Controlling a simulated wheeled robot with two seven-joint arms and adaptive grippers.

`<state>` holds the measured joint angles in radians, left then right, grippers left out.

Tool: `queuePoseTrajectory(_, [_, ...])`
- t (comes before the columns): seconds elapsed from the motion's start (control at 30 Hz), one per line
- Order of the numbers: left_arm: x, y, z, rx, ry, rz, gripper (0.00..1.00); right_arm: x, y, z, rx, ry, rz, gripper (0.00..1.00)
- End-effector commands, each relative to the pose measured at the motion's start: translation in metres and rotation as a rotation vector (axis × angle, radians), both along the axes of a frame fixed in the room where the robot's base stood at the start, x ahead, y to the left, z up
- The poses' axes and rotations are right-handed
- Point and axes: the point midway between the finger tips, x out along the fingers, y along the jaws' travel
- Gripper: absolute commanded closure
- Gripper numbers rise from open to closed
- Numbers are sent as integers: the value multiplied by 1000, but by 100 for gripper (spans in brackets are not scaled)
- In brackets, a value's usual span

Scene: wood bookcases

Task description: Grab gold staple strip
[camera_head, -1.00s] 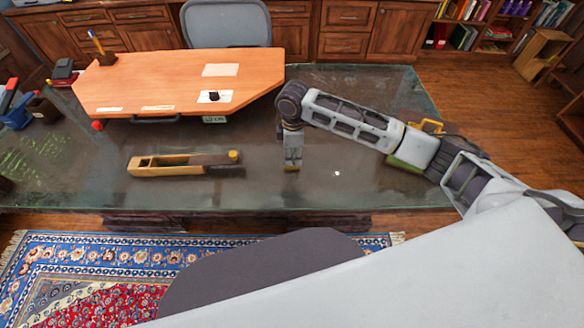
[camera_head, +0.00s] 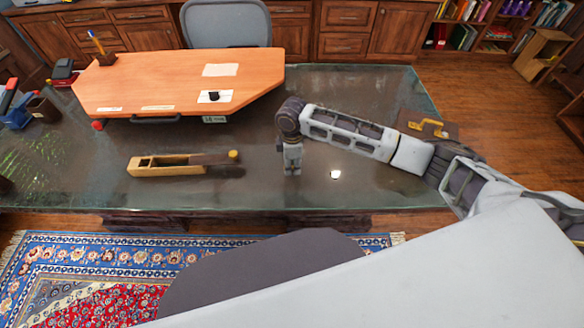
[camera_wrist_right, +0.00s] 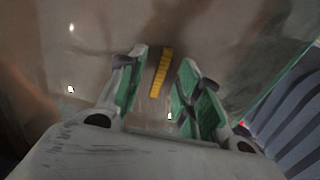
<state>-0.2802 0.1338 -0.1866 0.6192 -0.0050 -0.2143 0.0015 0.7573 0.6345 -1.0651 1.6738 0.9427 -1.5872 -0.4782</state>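The gold staple strip (camera_wrist_right: 161,73) lies on the glass desk top in the right wrist view, long and thin, running away from the camera. My right gripper (camera_wrist_right: 162,88) is open, with a green-padded finger on each side of the strip and a gap to both. In the head view, the right gripper (camera_head: 292,171) points down at the desk, right of the wooden block plane. I cannot make out the strip there; the gripper seems to hide it. My left gripper is not in view.
The wooden plane (camera_head: 182,165) lies on the glass desk (camera_head: 250,192). An orange-brown board (camera_head: 180,82) with papers is behind it. A brown case with a yellow handle (camera_head: 428,124) is at the right, partly behind my arm. The desk's front middle is clear.

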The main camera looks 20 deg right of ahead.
Motion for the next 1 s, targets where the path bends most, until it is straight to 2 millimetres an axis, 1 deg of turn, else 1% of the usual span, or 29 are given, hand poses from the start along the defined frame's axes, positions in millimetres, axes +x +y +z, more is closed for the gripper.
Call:
queuePoseTrajectory(0.1, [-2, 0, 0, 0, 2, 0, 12, 0, 0, 0, 0, 0, 0, 66])
queuePoseTrajectory(0.13, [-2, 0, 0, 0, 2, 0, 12, 0, 0, 0, 0, 0, 0, 68])
queuePoseTrajectory(0.3, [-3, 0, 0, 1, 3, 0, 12, 0, 0, 0, 0, 0, 0, 90])
queuePoseTrajectory(0.37, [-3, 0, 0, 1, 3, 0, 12, 0, 0, 0, 0, 0, 0, 98])
queuePoseTrajectory(0.4, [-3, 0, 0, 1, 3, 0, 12, 0, 0, 0, 0, 0, 0, 100])
queuePoseTrajectory(0.77, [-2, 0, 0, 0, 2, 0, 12, 0, 0, 1, 0, 0, 0, 100])
queuePoseTrajectory(0.87, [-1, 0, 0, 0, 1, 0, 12, 0, 0, 5, 1, 0, 0, 100])
queuePoseTrajectory(1.0, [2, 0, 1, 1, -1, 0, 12, 0, 0, 15, 1, 0, 0, 100])
